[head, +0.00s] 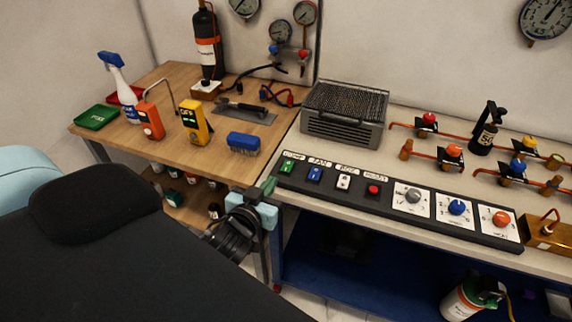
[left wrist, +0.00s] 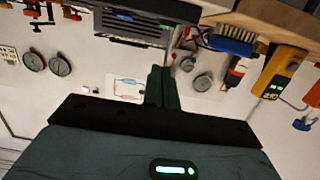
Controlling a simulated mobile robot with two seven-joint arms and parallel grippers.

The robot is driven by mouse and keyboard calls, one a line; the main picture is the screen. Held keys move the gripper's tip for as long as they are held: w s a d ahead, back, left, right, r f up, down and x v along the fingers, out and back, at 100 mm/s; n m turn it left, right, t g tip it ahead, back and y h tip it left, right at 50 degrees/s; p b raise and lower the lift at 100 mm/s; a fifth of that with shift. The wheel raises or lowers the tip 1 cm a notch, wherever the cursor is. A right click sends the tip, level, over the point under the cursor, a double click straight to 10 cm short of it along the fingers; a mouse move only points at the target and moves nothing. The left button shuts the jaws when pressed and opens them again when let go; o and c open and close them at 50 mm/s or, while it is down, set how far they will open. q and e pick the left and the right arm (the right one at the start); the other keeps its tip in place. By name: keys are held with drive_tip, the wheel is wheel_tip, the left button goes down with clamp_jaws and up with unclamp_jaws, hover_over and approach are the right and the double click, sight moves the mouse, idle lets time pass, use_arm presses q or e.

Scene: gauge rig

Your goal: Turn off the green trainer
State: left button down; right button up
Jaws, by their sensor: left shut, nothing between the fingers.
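A dark control panel (head: 400,207) runs along the front edge of the right bench. I cannot tell the green switch's position. My left gripper (head: 269,186) is shut and empty, its dark green fingertips just left of and in front of the green switch, seemingly apart from it. The shut fingers also show in the left wrist view (left wrist: 161,88), where the switch is not visible. My right gripper is out of view.
Three dials, including a blue knob (head: 457,207), continue the panel rightward. A grey finned unit (head: 343,130) stands behind it. The wooden bench (head: 165,85) holds a blue brush (head: 243,143), a yellow meter (head: 195,121) and an orange meter (head: 150,120). Copper pipes with valves lie right.

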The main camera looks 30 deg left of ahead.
use_arm(q)
drive_tip(key=shift+w+a+r+y, duration=0.15)
drive_tip(key=shift+w+r, duration=0.05)
drive_tip(key=shift+r, duration=0.25)
drive_tip(key=shift+w+a+r+y, duration=0.15)
drive_tip(key=shift+r, duration=0.25)
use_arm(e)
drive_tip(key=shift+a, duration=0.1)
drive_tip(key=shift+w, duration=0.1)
use_arm(q)
hover_over(285, 170)
drive_tip(key=shift+s+f+p, duration=0.15)
drive_tip(key=shift+f+p, duration=0.25)
drive_tip(key=shift+f, duration=0.15)
wheel_tip(285, 170, down, 3)
drive_tip(key=shift+f+b, duration=0.35)
drive_tip(key=shift+f, duration=0.25)
